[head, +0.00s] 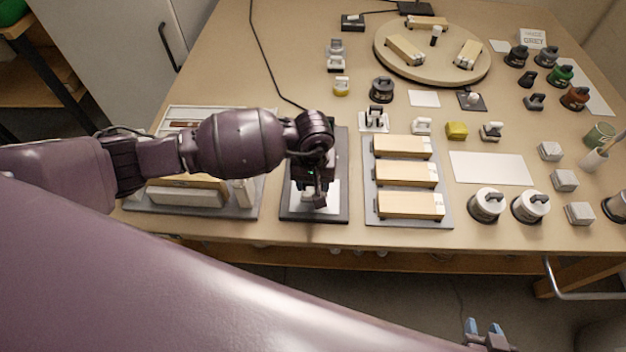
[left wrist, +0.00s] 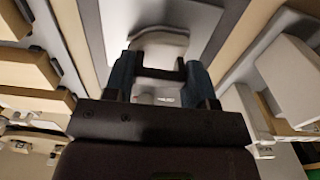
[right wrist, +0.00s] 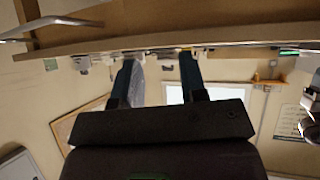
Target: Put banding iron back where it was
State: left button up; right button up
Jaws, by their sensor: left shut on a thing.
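My left gripper (head: 314,192) is over the dark tray (head: 342,165) at the front of the bench, pointing down. In the left wrist view its two fingers (left wrist: 160,80) are shut on a pale grey-white thing (left wrist: 160,46), which I take to be the banding iron. In the head view the gripper and arm hide most of it, and I cannot tell whether it touches the tray. My right gripper (head: 485,332) is open and empty, off the bench's front edge; its spread fingers (right wrist: 158,80) also show in the right wrist view.
Left of the dark tray is a grey tray (head: 190,210) with wooden-topped blocks. Right of it is another tray (head: 398,218) with several wooden blocks. A round turntable (head: 432,75) stands at the back. White pots (head: 487,205) and a pale sheet (head: 490,168) are to the right.

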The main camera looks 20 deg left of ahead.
pick_arm(q)
jog(key=shift+f, duration=0.15)
jog(key=o, duration=0.7)
jog(key=shift+o, duration=1.6)
pick_arm(e)
jog(key=shift+w+r, duration=0.3)
jog(key=shift+w, duration=0.25)
pick_arm(q)
jog(key=shift+r, duration=0.25)
notch_tip(320, 180, up, 12)
jog(key=shift+p, duration=0.4)
pick_arm(e)
jog(key=shift+r, duration=0.55)
